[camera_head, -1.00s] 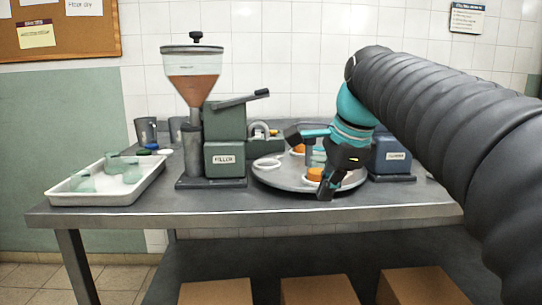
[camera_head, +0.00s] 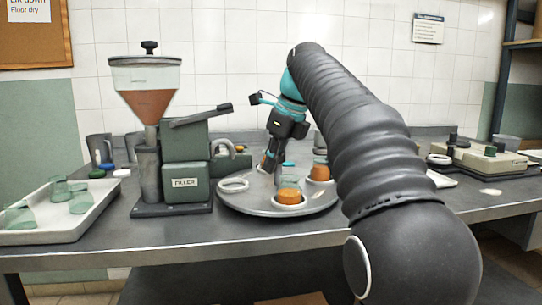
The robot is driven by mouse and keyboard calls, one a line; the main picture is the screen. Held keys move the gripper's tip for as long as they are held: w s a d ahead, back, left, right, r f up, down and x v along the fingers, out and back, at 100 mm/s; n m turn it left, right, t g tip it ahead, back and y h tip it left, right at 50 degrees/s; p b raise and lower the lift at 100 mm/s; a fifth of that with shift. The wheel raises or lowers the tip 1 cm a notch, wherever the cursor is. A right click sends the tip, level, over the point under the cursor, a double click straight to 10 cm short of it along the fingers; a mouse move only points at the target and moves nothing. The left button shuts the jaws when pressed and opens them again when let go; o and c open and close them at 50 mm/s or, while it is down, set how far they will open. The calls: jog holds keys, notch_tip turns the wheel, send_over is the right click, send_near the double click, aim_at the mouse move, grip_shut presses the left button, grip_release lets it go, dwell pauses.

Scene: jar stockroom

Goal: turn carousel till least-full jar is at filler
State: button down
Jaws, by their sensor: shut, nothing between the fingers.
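The round grey carousel (camera_head: 250,202) sits on the bench right of the filler (camera_head: 185,160). A jar with orange contents (camera_head: 289,196) stands in a white ring at its front; clear glass seems to show above the orange. A second orange jar (camera_head: 320,171) stands in a ring at the right, partly behind my arm. An empty white ring (camera_head: 233,185) lies at the left, near the filler. My gripper (camera_head: 267,167) is shut and empty, pointing down over the carousel's back part, behind the front jar. Whether it touches anything there cannot be told. The carousel's right back is hidden by my arm.
A white tray (camera_head: 100,207) with several pale green glass jars is at the left. Dark cups (camera_head: 98,148) and coloured lids (camera_head: 97,173) stand behind it. A beige device (camera_head: 485,158) is at the right. My arm covers the bench's middle right.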

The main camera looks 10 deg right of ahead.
aim_at(246, 192)
jog(key=b+x, duration=0.1)
jog(key=x, duration=0.5)
jog(key=shift+f, duration=0.35)
jog(key=shift+w+a+r, duration=0.1)
jog(key=shift+w+a, duration=0.75)
jog(key=shift+a, duration=0.05)
jog(key=shift+w+a+p, duration=0.3)
jog(key=shift+w+a, duration=0.25)
jog(key=shift+w, duration=0.05)
